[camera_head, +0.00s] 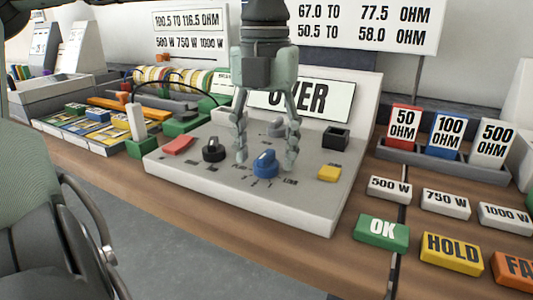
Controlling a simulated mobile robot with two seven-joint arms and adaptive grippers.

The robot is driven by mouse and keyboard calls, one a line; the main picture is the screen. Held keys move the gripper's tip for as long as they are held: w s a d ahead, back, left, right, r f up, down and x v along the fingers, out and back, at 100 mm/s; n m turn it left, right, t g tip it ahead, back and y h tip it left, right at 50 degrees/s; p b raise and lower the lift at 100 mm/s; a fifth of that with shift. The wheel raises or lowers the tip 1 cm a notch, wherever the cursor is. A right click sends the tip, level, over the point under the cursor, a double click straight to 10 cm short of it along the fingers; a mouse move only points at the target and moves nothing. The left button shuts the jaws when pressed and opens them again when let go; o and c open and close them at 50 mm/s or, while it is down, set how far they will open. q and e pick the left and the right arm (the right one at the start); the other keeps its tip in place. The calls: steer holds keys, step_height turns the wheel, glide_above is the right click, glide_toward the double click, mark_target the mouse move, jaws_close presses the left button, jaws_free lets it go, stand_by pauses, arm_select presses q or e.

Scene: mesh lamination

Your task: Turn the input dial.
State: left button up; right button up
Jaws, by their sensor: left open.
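A light grey tester (316,212) stands on the wooden bench. Its sloped top bears a black dial (213,150), a blue dial (265,164) and a grey dial (276,128); I cannot read which is labelled input. Its display (335,102) reads "OVER", with the first letter partly covered by my gripper. My left gripper (266,158) points down over the tester, open, its fingers on either side of the blue dial in the picture. I cannot tell whether they touch it. My right gripper is not in view.
The tester also bears a red button (177,145), a yellow button (328,173) and a black square socket (336,138). Resistance cards stand in a grey tray (440,166) at right, with wattage blocks and OK (381,230) and HOLD (451,254) blocks in front. Green terminals and cables lie behind left.

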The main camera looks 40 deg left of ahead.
arm_select(q)
steer(key=shift+f, duration=0.45)
steer(key=shift+c, duration=0.6)
steer(key=c, duration=1)
steer(key=shift+c, duration=0.2)
steer(key=shift+m, duration=0.3)
steer(key=m, duration=0.3)
steer(key=shift+m, duration=2.1)
